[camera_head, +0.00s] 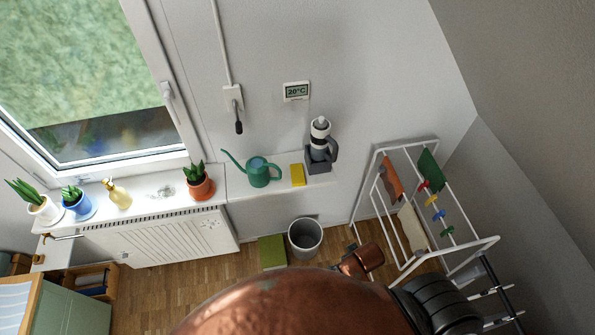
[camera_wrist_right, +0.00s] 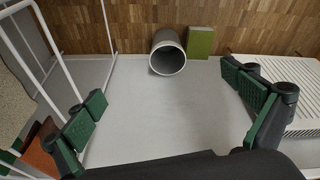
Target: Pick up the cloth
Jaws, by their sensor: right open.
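Several cloths hang on a white drying rack (camera_head: 462,246) at the right of the head view: an orange-brown cloth (camera_head: 391,181), a green cloth (camera_head: 430,170) and a beige cloth (camera_head: 413,228). In the right wrist view, the beige cloth (camera_wrist_right: 14,105) and the orange-brown cloth (camera_wrist_right: 40,150) show at the left edge, beyond the left finger. I cannot tell which cloth the task means. My right gripper (camera_wrist_right: 167,105) is open, with nothing between its green-padded fingers; a pale wall lies behind the gap. My left gripper is not in view.
A bin (camera_head: 305,238) stands on the floor beside a green flat object (camera_head: 272,252). The sill holds a watering can (camera_head: 263,172), a yellow block-like item (camera_head: 297,174), a grey appliance (camera_head: 320,150) and potted plants. A radiator (camera_head: 165,238) is below. My copper-coloured arm covers the bottom.

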